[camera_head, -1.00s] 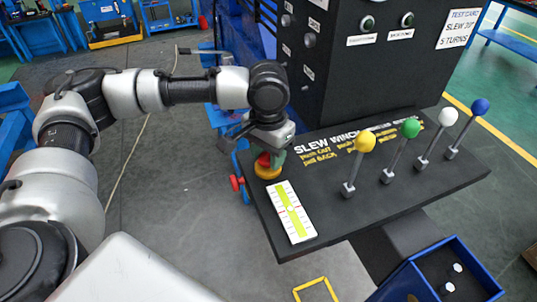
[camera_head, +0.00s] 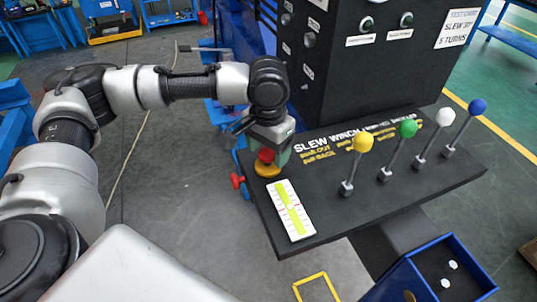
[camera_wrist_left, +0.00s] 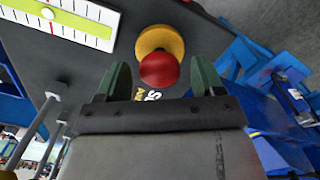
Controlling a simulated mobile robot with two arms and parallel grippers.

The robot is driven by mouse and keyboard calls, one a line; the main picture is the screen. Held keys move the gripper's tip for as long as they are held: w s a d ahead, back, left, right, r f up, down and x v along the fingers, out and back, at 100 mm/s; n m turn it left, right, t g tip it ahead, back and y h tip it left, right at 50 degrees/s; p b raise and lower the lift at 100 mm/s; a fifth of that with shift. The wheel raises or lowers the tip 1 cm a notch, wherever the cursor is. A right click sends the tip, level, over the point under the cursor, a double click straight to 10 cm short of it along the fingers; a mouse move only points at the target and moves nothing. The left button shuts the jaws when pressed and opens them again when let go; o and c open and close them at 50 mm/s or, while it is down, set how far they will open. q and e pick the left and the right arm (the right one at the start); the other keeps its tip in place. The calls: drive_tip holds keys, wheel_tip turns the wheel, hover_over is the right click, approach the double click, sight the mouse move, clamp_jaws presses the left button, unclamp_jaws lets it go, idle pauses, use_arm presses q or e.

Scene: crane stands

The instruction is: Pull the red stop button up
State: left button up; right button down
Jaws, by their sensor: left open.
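In the left wrist view the red button (camera_wrist_left: 160,70) appears between and slightly beyond the two open green fingers (camera_wrist_left: 161,82), with clear gaps on both sides. The fingers hold nothing. My right gripper is not in view.
A white and yellow-green scale plate (camera_head: 290,210) lies beside the button on the console (camera_head: 400,195). Levers with yellow (camera_head: 363,141), green (camera_head: 407,128), white (camera_head: 445,117) and blue (camera_head: 477,106) knobs stand to the right. A dark control cabinet (camera_head: 375,75) rises behind.

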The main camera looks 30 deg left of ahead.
sight(268, 151)
use_arm(q)
wheel_tip(268, 151, up, 3)
drive_tip(key=p, duration=0.3)
drive_tip(key=shift+r, duration=2.05)
